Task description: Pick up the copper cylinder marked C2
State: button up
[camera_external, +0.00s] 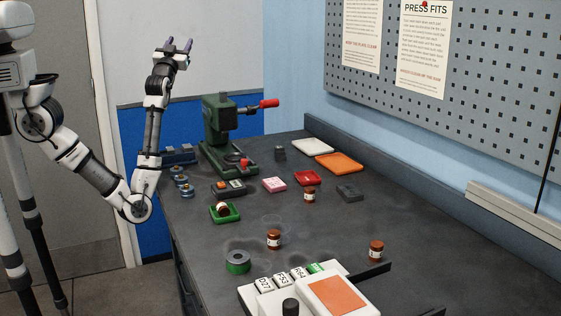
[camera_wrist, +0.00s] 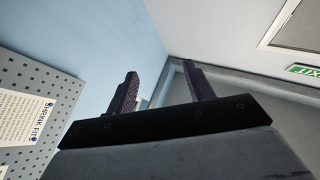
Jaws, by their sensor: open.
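Several small copper-brown cylinders with white label bands are on the dark bench. One cylinder (camera_external: 274,240) stands near the bench middle. Another cylinder (camera_external: 376,251) stands at the right, near a dark bar. A third cylinder (camera_external: 309,195) stands just in front of a red tray. One more cylinder (camera_external: 223,209) is in a green tray (camera_external: 231,218). The labels are too small to read, so I cannot tell which is C2. My gripper (camera_external: 178,45) is raised high, pointing up, open and empty, far from the cylinders. In the wrist view its fingers (camera_wrist: 158,92) are apart with nothing between them.
A green press (camera_external: 217,125) with a red handle stands at the back left. Small trays, a red tray (camera_external: 308,177), a dark block (camera_external: 349,193) and a green-grey ring (camera_external: 237,262) lie about. A white device (camera_external: 255,297) is at the front. A pegboard wall (camera_external: 470,90) borders the right.

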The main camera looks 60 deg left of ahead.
jog(key=w+d+m+t+h+b, duration=0.1)
jog(key=w+d+m+t+h, duration=0.3)
jog(key=d, duration=0.9)
jog(key=w+d+m+t+h+b, duration=0.25)
jog(key=w+d+h, duration=0.3)
jog(key=d, duration=0.75)
jog(key=w+d+m+t+h, duration=0.2)
jog(key=w+d+m+h, duration=0.25)
jog(key=d, duration=0.85)
jog(key=m+g+h+b, duration=0.4)
jog(key=g+h+b, duration=0.5)
jog(key=g, duration=1)
send_near(274, 232)
jog(key=shift+y, duration=0.4)
jog(key=x, duration=0.4)
jog(key=shift+w+d+f, duration=0.15)
jog(key=shift+w+f, duration=0.05)
jog(key=shift+f, duration=0.05)
jog(key=shift+p+x, duration=0.85)
jog(key=shift+x, duration=2.1)
jog(key=shift+s+d+t, duration=0.1)
jog(key=shift+s+t, duration=0.1)
jog(key=shift+t, duration=0.05)
jog(key=c, duration=1.1)
grip_shut()
jog(key=shift+r, duration=0.15)
